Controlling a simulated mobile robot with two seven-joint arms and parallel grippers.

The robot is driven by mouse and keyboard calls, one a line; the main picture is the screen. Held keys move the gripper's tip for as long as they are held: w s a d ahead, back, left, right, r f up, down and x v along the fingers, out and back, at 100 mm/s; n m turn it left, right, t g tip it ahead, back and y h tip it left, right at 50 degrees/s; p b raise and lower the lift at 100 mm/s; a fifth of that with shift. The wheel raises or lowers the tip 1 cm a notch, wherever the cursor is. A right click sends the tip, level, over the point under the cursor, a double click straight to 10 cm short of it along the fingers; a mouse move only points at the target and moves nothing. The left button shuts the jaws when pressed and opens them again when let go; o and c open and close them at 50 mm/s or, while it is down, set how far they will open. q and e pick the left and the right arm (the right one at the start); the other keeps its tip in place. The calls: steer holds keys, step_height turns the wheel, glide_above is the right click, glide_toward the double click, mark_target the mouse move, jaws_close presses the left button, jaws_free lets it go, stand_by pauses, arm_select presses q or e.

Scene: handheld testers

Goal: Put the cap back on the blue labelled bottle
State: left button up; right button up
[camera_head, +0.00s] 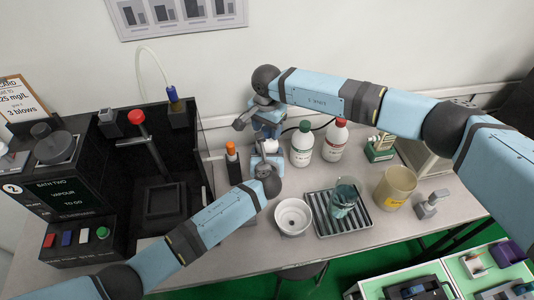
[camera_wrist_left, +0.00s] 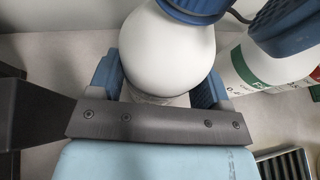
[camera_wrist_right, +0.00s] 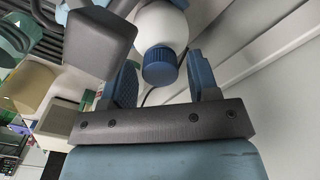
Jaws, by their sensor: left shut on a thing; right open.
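A white bottle (camera_head: 271,147) is in my left gripper (camera_head: 267,160), which is shut on its body. Its rounded shoulder fills the middle of the left wrist view (camera_wrist_left: 168,50). Its label is mostly hidden by the gripper. A ribbed blue cap (camera_wrist_right: 160,67) sits at the bottle's top end in the right wrist view; I cannot tell whether it is fully tightened. My right gripper (camera_head: 266,124) is open just above the bottle. In the right wrist view its two fingers (camera_wrist_right: 162,82) stand apart on either side of the cap, with gaps.
An orange-topped item (camera_head: 232,160) and black station (camera_head: 160,170) are left. A white bowl (camera_head: 293,216), ribbed tray (camera_head: 330,228) with beaker (camera_head: 345,195), and beige tub (camera_head: 396,186) are in front.

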steer(key=shift+c, duration=0.2)
steer(key=c, duration=0.9)
steer(key=m, duration=0.6)
steer(key=shift+m, duration=0.4)
steer(key=o, duration=1)
steer(key=shift+r, duration=0.1)
steer(key=shift+r, duration=2.15)
steer(key=shift+c, duration=0.3)
